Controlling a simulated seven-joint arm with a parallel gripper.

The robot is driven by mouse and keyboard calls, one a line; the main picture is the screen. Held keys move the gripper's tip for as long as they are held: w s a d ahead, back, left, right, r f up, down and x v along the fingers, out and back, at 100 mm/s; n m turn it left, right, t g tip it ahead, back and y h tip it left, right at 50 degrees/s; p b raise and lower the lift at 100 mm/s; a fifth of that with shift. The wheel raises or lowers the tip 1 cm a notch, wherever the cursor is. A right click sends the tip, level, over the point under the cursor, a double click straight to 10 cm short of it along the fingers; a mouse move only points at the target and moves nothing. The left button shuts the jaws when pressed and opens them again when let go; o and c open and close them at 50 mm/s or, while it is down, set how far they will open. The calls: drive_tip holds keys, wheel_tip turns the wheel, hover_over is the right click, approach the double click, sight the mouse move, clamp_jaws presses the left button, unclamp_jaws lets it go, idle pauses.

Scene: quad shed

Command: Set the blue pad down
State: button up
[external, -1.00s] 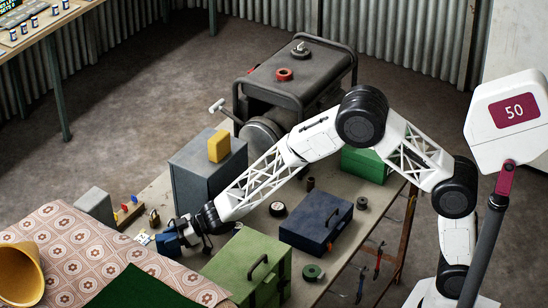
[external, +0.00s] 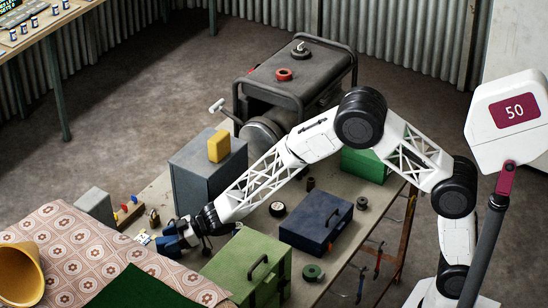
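The fingers and the pad overlap in this view. I cannot tell whether the fingers are closed on the pad, or whether its underside touches the table.
A grey box (external: 205,170) with a yellow block (external: 219,146) on it stands behind my gripper; a green case (external: 248,268) stands in front. A padlock (external: 154,216) and small light pieces (external: 143,238) lie nearby. A patterned cloth (external: 82,250) is at the left.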

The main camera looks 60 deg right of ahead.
drive_tip(key=shift+s+d+f, duration=0.1)
drive_tip(key=shift+s+f, duration=0.15)
drive_tip(key=shift+f, duration=0.5)
drive_tip(key=shift+r, duration=0.1)
drive_tip(key=shift+d+r, duration=0.1)
drive_tip(key=shift+r, duration=0.4)
drive_tip(key=r+v, duration=0.1)
drive_tip(key=v, duration=1.1)
drive_tip(key=shift+w, duration=0.2)
drive_tip(key=shift+r, duration=0.1)
